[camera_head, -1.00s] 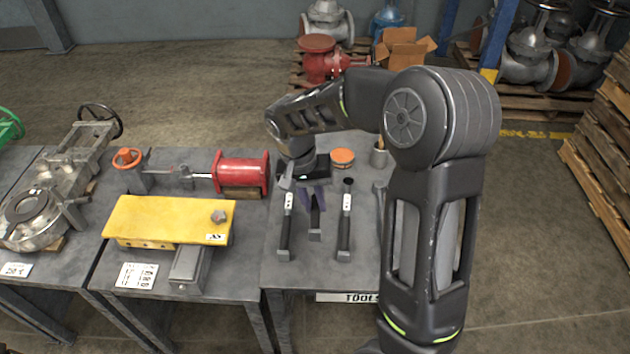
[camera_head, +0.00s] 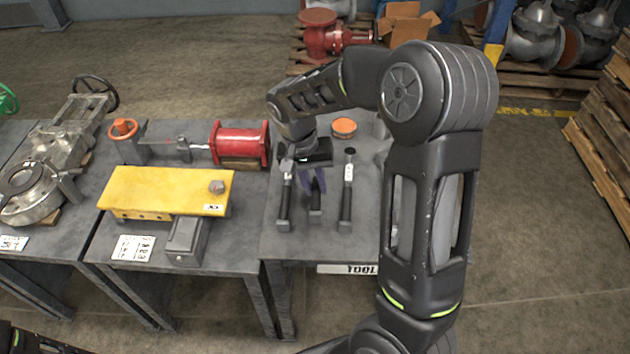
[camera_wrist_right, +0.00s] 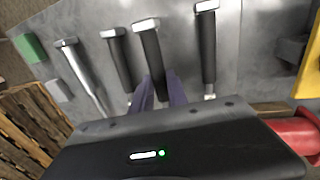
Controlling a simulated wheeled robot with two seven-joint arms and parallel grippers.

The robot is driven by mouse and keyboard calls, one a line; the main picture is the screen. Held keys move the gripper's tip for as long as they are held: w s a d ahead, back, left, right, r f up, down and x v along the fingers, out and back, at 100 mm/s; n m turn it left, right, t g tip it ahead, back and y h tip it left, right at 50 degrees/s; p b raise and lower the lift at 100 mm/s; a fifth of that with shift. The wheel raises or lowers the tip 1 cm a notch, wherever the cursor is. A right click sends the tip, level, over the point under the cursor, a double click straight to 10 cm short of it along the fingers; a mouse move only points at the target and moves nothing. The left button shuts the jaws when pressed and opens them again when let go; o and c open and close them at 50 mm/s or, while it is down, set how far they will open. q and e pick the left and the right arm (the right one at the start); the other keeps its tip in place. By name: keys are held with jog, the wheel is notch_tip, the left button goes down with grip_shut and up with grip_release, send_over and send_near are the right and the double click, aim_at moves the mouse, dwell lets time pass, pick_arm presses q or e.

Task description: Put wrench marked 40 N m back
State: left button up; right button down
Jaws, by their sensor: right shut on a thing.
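My right gripper (camera_head: 313,182) has purple fingers and is shut on the handle of a dark wrench (camera_head: 316,205), the middle one of three at the tool table (camera_head: 325,248). In the right wrist view the held wrench (camera_wrist_right: 149,50) runs between the fingers (camera_wrist_right: 158,92), its silver square end away from me. I cannot tell whether it touches the table. Similar black wrenches lie to its left (camera_head: 285,205) and right (camera_head: 346,200), with small white labels too small to read. No 40 N m mark is legible. My left gripper is out of view.
A silver tool (camera_wrist_right: 80,70) lies beyond the black wrenches in the wrist view. An orange-topped round item (camera_head: 344,127) stands behind. The left-hand table carries a red cylinder (camera_head: 240,145) and a yellow block (camera_head: 165,190). A TOOLS sign (camera_head: 347,269) hangs at the front edge.

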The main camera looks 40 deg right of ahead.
jog(key=shift+f+b, duration=0.5)
jog(key=shift+f, duration=0.5)
jog(key=shift+f+b, duration=0.4)
jog(key=shift+f, duration=0.2)
jog(key=c, duration=1.2)
grip_release()
jog(key=shift+w+a+r+p, duration=0.1)
jog(key=shift+w+a+r, duration=0.1)
jog(key=shift+r, duration=1.1)
jog(key=shift+w+a+r+p, duration=0.1)
jog(key=shift+a+r, duration=0.15)
jog(key=shift+r, duration=1.05)
jog(key=shift+w+a+r+p, duration=0.1)
jog(key=shift+a+r, duration=0.1)
jog(key=shift+r, duration=1.1)
jog(key=shift+s+f, duration=0.1)
